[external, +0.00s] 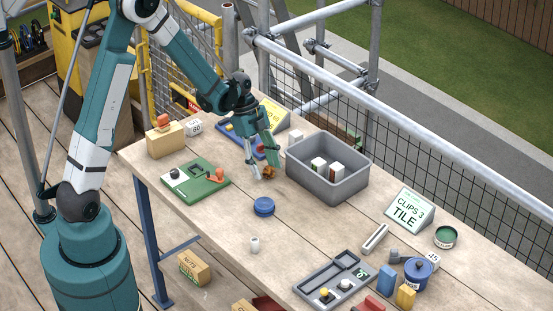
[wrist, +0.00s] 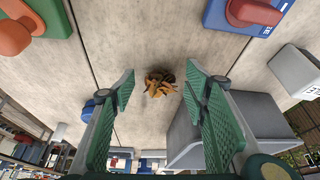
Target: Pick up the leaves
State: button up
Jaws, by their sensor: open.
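The leaves (wrist: 160,83) are a small clump of brown and orange dry leaves lying on the wooden table. In the wrist view they sit between and just beyond my two green fingers. My gripper (wrist: 160,88) is open, with nothing held between its fingers. In the external view my gripper (external: 262,172) points down close to the table, and the leaves (external: 268,172) show at its fingertips, partly covered by them.
A grey bin (external: 328,185) with several small boxes stands just right of my gripper. A green board (external: 196,187) lies to the left and a blue board (external: 236,128) behind. A blue round tin (external: 264,207) sits in front. A grey tray (external: 313,286) is at the front right.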

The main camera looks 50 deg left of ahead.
jog(key=c, duration=0.8)
jog(key=shift+r, duration=0.15)
notch_tip(320, 180, up, 10)
jog(key=p, duration=0.1)
dwell(0.3)
dwell(0.5)
